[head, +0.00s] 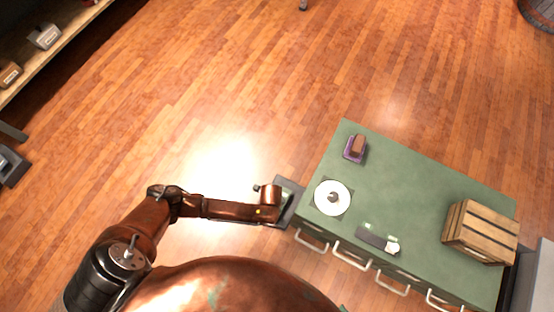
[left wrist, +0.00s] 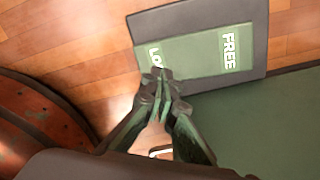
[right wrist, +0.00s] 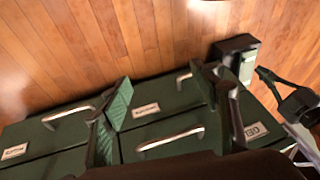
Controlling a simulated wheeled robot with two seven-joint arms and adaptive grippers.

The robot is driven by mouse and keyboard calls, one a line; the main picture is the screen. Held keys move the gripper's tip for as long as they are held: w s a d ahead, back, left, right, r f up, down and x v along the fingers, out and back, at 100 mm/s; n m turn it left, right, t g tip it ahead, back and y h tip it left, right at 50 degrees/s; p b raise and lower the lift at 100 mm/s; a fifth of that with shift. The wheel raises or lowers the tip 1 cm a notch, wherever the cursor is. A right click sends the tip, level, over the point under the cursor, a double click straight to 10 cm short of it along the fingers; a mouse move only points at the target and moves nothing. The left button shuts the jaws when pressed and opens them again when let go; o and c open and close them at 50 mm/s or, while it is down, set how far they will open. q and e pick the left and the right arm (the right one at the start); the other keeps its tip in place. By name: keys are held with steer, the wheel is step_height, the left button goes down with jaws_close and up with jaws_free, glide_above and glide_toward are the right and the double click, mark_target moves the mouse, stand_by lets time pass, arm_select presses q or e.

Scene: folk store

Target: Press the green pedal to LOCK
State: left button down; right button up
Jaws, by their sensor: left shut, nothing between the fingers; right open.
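The green pedal (left wrist: 190,55) is a flat plate in a dark grey frame (left wrist: 200,16), with white LOCK and FREE labels in the left wrist view. My left gripper (left wrist: 160,76) is shut and empty, its fingertips over the LOCK end and hiding part of that word. I cannot tell whether they touch the plate. In the head view my left arm reaches over the pedal's frame (head: 291,208), beside the green cabinet. My right gripper (right wrist: 163,80) is open and empty in front of the cabinet drawers; the pedal's frame (right wrist: 236,45) shows beyond it.
The green cabinet (head: 420,190) carries a white disc (head: 332,197), a brown block on a purple base (head: 355,147), a dark device (head: 377,239) and a wooden crate (head: 480,232). Drawer handles (right wrist: 170,139) stick out at the front.

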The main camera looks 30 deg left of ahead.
steer(key=s+d+r+g+h+p, duration=0.1)
steer(key=s+d+r+g+p, duration=0.2)
steer(key=s+d+r+p, duration=0.1)
step_height(320, 180, up, 4)
steer(key=s+d, duration=0.1)
steer(key=s, duration=0.1)
steer(key=shift+s+f+h, duration=0.25)
steer(key=shift+s+h, duration=0.05)
steer(key=shift+s, duration=0.05)
steer(key=shift+d, duration=0.1)
stand_by(0.5)
